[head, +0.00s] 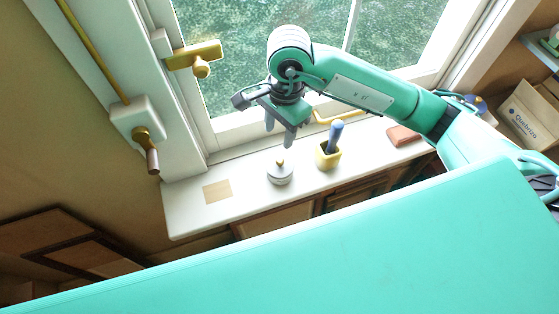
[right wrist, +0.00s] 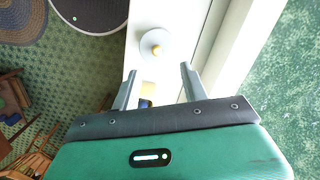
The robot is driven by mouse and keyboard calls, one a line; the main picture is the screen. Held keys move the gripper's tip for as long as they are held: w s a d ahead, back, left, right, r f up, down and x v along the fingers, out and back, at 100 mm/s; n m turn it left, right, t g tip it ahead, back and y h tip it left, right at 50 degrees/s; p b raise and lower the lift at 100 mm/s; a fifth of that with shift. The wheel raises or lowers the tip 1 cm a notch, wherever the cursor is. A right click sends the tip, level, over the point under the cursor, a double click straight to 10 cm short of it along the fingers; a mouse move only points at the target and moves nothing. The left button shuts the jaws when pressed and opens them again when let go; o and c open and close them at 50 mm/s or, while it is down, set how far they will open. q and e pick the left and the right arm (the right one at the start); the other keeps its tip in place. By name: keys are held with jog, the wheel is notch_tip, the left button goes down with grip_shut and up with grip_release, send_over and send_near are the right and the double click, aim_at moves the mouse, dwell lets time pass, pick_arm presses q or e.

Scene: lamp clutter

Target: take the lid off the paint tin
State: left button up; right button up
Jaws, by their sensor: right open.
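The paint tin (head: 279,177) is small, round and pale grey. It stands upright on the white window sill, and its lid (head: 280,167) with a yellowish knob sits on top. In the right wrist view the lid (right wrist: 155,43) shows from above as a pale disc, just beyond the fingertips. My right gripper (head: 279,134) is open and empty, pointing down above the tin and apart from it; its two fingers also show in the right wrist view (right wrist: 159,70). My left gripper is in neither view.
A yellow cup (head: 326,158) holding a blue-handled tool (head: 336,134) stands right of the tin. A tan square (head: 217,191) lies on the clear left part of the sill (head: 185,215). A reddish-brown block (head: 402,135) lies farther right. A brass window handle (head: 195,56) juts out at upper left.

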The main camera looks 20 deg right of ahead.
send_over(280, 160)
jog(key=f, duration=0.4)
jog(key=shift+w+a+f+p, duration=0.2)
jog(key=shift+w+f+p, duration=0.05)
jog(key=shift+f+p, duration=0.15)
jog(key=shift+s+d+f+p, duration=0.1)
jog(key=shift+f+p, duration=0.2)
jog(key=shift+f, duration=0.45)
jog(key=shift+s+d+f+p, duration=0.15)
jog(key=shift+f+p, duration=0.2)
jog(key=shift+f, duration=0.45)
jog(key=shift+s+d+f+p, duration=0.1)
jog(key=shift+f+p, duration=0.2)
jog(key=shift+f, duration=0.45)
jog(key=shift+w+a+f, duration=0.1)
jog(key=shift+f, duration=0.4)
grip_shut()
